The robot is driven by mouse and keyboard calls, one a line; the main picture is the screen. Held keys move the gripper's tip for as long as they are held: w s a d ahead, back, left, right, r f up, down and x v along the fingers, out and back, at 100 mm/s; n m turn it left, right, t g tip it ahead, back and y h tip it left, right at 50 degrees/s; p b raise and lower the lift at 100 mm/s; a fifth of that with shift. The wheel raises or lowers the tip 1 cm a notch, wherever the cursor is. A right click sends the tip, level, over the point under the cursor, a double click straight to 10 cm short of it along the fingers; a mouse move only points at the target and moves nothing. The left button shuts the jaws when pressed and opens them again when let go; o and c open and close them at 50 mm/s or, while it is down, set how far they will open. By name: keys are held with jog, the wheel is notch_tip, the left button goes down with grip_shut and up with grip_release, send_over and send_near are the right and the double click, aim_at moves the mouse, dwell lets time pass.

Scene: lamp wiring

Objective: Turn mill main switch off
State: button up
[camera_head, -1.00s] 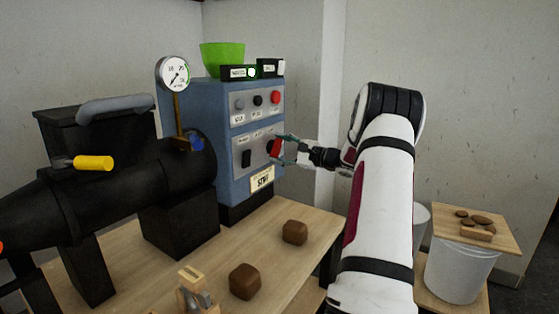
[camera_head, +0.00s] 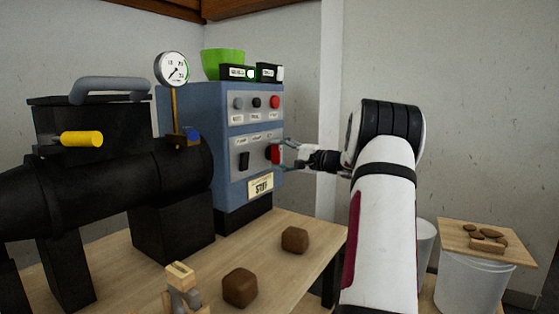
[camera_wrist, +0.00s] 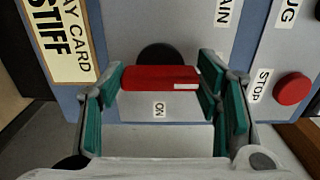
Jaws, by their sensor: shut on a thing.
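The main switch is a red handle (camera_head: 275,153) on a round black base, on the lower panel of the blue-grey control cabinet (camera_head: 235,185). In the wrist view the red handle (camera_wrist: 158,79) lies between my fingers, with its dark base (camera_wrist: 158,56) behind it and an ON label (camera_wrist: 159,109) beside it. My gripper (camera_head: 284,153) reaches in from the right and is shut on the handle; the teal finger pads sit at its two ends in the wrist view (camera_wrist: 160,88). In the head view the handle stands about upright.
A red STOP button (camera_wrist: 292,89) is near the right finger in the wrist view. A yellow STIFF card (camera_head: 260,185) is below the panel. A black mill (camera_head: 110,170) with a gauge (camera_head: 172,69) fills the left. Brown blocks (camera_head: 295,240) lie on the table.

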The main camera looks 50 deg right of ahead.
jog(key=shift+f, duration=0.1)
dwell(0.3)
jog(key=o, duration=1.2)
jog(key=shift+c, duration=0.2)
jog(key=shift+s, duration=0.1)
jog(key=shift+s+d, duration=0.1)
jog(key=shift+s, duration=0.3)
jog(key=s, duration=1.1)
jog(key=shift+d, duration=0.35)
